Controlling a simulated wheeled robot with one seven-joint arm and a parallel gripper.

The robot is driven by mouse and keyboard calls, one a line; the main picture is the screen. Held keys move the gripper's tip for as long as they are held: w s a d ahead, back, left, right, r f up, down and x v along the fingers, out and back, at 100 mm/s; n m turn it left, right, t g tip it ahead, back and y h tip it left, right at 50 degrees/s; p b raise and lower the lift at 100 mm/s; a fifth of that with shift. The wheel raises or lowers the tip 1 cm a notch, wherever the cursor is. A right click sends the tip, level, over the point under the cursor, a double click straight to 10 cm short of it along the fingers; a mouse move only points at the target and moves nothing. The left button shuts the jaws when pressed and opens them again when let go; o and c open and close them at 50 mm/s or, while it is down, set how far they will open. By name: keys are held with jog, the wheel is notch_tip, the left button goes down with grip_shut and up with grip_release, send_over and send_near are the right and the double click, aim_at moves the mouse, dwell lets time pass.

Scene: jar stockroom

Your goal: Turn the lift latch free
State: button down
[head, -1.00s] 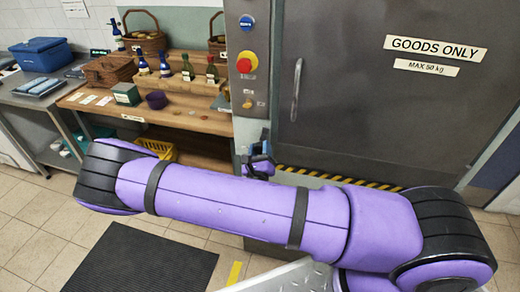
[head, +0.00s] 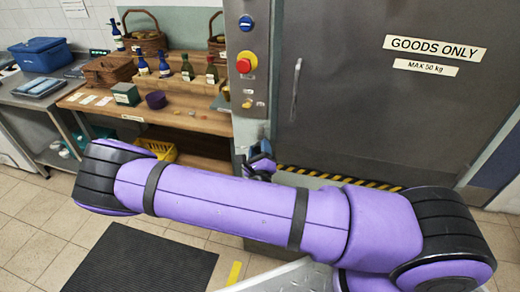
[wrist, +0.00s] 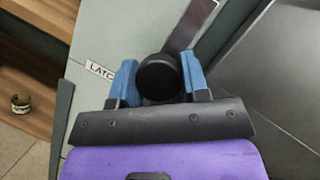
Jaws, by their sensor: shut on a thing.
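The lift latch shows in the wrist view as a round black knob (wrist: 159,78) with a dark flat bar (wrist: 190,24) slanting up and to the right from it. My gripper (wrist: 158,82) is shut on the knob, one blue finger on each side. A partly covered label (wrist: 98,69) reading "LATC" lies on the grey-green panel just left of the left finger. In the head view my gripper (head: 262,161) is small beside the lift's post, below the control buttons, and my purple arm hides part of the area. The latch cannot be made out there.
The grey lift door (head: 375,110) with a "GOODS ONLY" sign (head: 436,48) fills the right. A red button (head: 245,62) sits on the post. A wooden bench (head: 185,118) with jars, bottles and baskets stands left. A dark mat (head: 140,262) lies on the floor.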

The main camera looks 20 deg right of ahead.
jog(key=c, duration=0.6)
grip_release()
jog(key=shift+w+d+r, duration=0.1)
jog(key=shift+w, duration=0.1)
jog(key=shift+s, duration=0.1)
jog(key=v, duration=1)
jog(key=shift+s, duration=0.35)
jog(key=s+d+r+m+g+h, duration=0.3)
jog(key=d+r+m+g, duration=0.2)
jog(key=r+m+g, duration=0.7)
jog(key=s+d+r+m+g+h, duration=0.3)
jog(key=d+r+m+g, duration=0.45)
jog(key=m, duration=0.75)
jog(key=s+r+m+t+y, duration=0.1)
jog(key=s+r+m+y, duration=0.3)
jog(key=r, duration=0.3)
jog(key=s+a+r+m+t+y, duration=0.1)
jog(key=s+r+m+t+y, duration=0.1)
jog(key=s+r+m+y, duration=0.3)
jog(key=s+a+r+m+t+y, duration=0.1)
jog(key=s+r+m+y, duration=0.3)
jog(key=r, duration=0.5)
jog(key=shift+s+a+r+t+y, duration=0.2)
jog(key=shift+s+r+t+y, duration=0.1)
jog(key=shift+t, duration=0.15)
